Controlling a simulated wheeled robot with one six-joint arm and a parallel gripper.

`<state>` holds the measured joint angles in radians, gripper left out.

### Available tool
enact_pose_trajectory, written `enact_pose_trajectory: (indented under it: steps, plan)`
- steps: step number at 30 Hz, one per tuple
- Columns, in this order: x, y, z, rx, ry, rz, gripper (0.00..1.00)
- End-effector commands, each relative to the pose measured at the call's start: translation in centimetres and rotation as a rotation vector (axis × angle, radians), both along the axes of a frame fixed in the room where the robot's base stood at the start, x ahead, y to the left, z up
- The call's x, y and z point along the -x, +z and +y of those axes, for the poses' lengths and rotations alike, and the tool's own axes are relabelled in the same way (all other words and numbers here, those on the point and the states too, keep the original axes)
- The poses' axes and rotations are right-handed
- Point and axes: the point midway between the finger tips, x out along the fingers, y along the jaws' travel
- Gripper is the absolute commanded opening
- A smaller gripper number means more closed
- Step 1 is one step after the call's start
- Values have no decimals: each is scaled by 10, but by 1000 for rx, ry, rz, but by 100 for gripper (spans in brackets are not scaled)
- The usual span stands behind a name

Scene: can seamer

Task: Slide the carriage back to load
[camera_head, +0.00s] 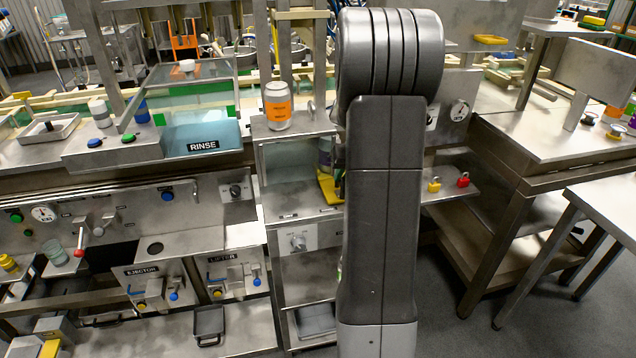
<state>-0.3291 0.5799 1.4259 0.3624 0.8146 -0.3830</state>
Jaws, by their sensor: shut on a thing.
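My gripper is hidden behind my own grey arm, which stands upright across the middle of the view. Just left of the arm, in the open bay of the steel machine, a yellow part (328,189) shows, partly covered by the arm. It may be part of the carriage, but I cannot tell. A greenish-grey round thing (324,150) stands behind and above it, also partly covered. Whatever my gripper touches is out of sight.
A jar with an orange label (278,106) stands on top of the machine. The blue RINSE unit (203,137) and panels marked EJECTOR (148,285) and LIFTER (230,272) are to the left. Yellow (434,185) and red (463,180) padlocks lie on a right shelf. Floor is free at lower right.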

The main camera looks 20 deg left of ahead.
Motion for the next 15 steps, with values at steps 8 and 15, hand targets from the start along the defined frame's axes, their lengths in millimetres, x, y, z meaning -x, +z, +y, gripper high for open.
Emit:
enact_pose_trajectory:
  steps: [8,15]
  plan:
    - [-26,0,-42,0,-3,-2,0]
    - [-35,0,-55,0,-1,-2,0]
